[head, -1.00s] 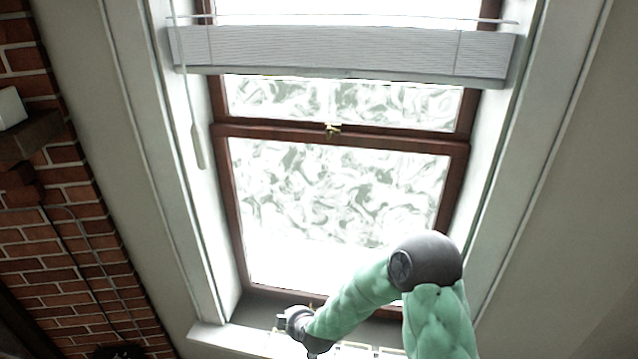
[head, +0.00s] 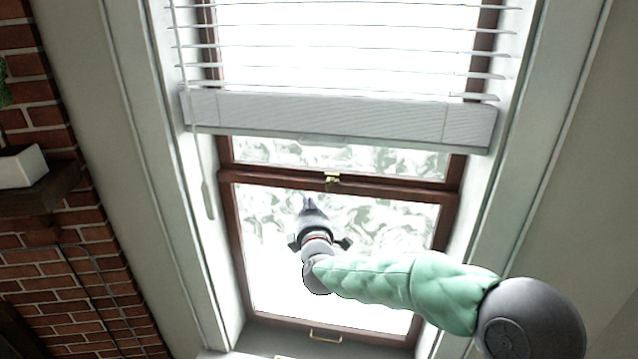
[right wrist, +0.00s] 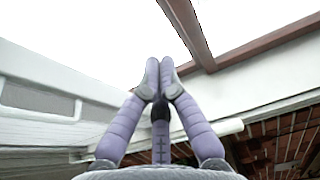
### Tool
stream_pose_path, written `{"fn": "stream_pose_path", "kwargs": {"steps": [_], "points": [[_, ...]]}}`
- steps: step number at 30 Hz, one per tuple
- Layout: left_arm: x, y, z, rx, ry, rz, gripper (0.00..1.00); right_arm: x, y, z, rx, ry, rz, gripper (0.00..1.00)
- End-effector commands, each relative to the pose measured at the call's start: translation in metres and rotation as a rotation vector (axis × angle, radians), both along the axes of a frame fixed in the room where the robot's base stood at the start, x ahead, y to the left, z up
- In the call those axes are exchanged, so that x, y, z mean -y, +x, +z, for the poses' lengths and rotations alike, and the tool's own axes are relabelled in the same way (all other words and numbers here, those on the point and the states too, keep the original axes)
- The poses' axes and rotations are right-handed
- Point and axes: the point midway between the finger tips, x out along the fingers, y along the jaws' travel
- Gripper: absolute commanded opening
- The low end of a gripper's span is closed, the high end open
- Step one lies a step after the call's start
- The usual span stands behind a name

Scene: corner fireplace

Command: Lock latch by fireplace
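A small brass latch (head: 332,178) sits on the middle rail of the brown-framed window (head: 450,215). Its locked or unlocked state is too small to tell. My right gripper (head: 308,202) is in front of the lower pane, below and a little left of the latch in the head view, its fingers pointing up. It appears apart from the latch. In the right wrist view its two purple fingers (right wrist: 159,75) come together at the tips with nothing visible between them. The latch is not clearly visible in the right wrist view. My left gripper is out of view.
Partly raised white blinds (head: 340,115) hang above the latch, with a cord wand (head: 208,200) at left. A brass handle (head: 325,336) is on the bottom rail. A brick wall (head: 70,290) with a shelf (head: 40,195) stands left. The space before the lower pane is otherwise clear.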

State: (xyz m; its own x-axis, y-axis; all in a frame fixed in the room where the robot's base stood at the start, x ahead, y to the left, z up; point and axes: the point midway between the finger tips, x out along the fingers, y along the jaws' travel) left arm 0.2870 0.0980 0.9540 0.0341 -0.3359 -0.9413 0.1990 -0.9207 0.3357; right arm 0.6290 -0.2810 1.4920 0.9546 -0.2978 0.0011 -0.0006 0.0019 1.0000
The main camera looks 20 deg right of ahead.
Motion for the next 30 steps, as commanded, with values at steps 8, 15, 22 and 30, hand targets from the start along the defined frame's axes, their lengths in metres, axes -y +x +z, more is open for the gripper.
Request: {"fn": "stream_pose_path", "kwargs": {"steps": [8,15,22,30], "points": [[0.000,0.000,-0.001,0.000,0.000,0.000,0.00,0.000,0.000,-0.001,-0.001,0.001,0.000,0.00],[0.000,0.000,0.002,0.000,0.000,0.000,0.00,0.005,0.017,-0.001,-0.002,0.002,-0.001,0.00],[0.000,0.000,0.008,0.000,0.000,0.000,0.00,0.016,0.052,-0.001,-0.001,0.003,-0.001,0.00],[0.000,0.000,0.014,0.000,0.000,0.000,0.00,0.027,0.087,0.000,-0.001,0.001,0.000,0.00]]}}
